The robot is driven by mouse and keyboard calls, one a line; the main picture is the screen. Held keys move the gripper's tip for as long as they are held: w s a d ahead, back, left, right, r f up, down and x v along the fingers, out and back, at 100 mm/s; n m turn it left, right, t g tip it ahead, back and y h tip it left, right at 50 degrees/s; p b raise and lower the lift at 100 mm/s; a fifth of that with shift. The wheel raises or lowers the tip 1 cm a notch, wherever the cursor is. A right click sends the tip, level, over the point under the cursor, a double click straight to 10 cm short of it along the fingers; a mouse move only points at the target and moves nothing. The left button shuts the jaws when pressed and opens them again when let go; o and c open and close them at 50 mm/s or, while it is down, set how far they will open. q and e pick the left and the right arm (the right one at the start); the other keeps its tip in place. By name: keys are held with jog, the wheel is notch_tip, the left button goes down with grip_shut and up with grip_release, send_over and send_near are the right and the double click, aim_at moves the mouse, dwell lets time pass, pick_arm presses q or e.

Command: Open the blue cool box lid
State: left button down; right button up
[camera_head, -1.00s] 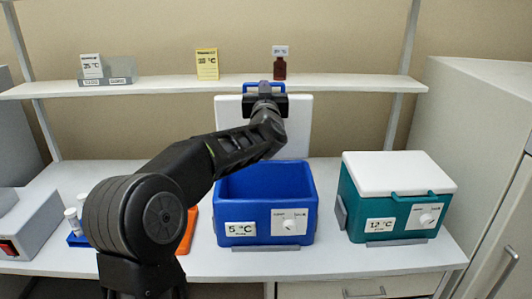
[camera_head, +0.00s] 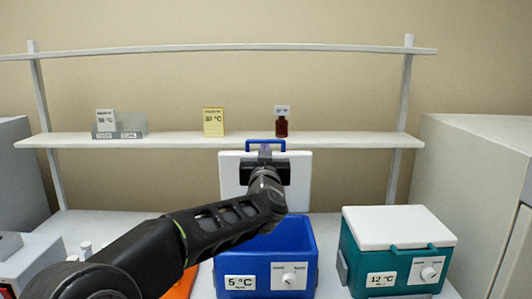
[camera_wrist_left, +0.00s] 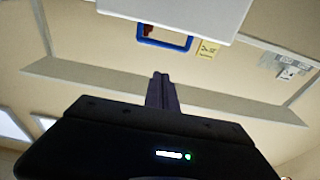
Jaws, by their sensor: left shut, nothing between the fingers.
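The blue cool box (camera_head: 262,282) stands on the bench, labelled 5 °C, with its blue interior showing. Its white lid (camera_head: 299,185) stands raised and upright at the back of the box, with the blue handle (camera_head: 283,146) at its top edge. My left gripper (camera_head: 265,152) is shut and empty, in front of the lid's upper part near the handle. In the left wrist view the closed fingers (camera_wrist_left: 162,88) point toward the handle (camera_wrist_left: 165,43) and look apart from it; the lid (camera_wrist_left: 180,12) fills the top edge. My right gripper is not in view.
A teal cool box (camera_head: 396,260) with a closed white lid, labelled 12 °C, stands to the right. A shelf (camera_head: 350,140) behind holds a brown bottle (camera_head: 282,127), a yellow card (camera_head: 213,122) and a grey holder (camera_head: 133,125). An orange item (camera_head: 182,285) lies partly behind my arm.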

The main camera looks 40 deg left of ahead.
pick_arm(q)
jog(key=shift+s+d+r, duration=0.2)
jog(key=shift+s+d, duration=0.95)
jog(key=shift+s, duration=0.25)
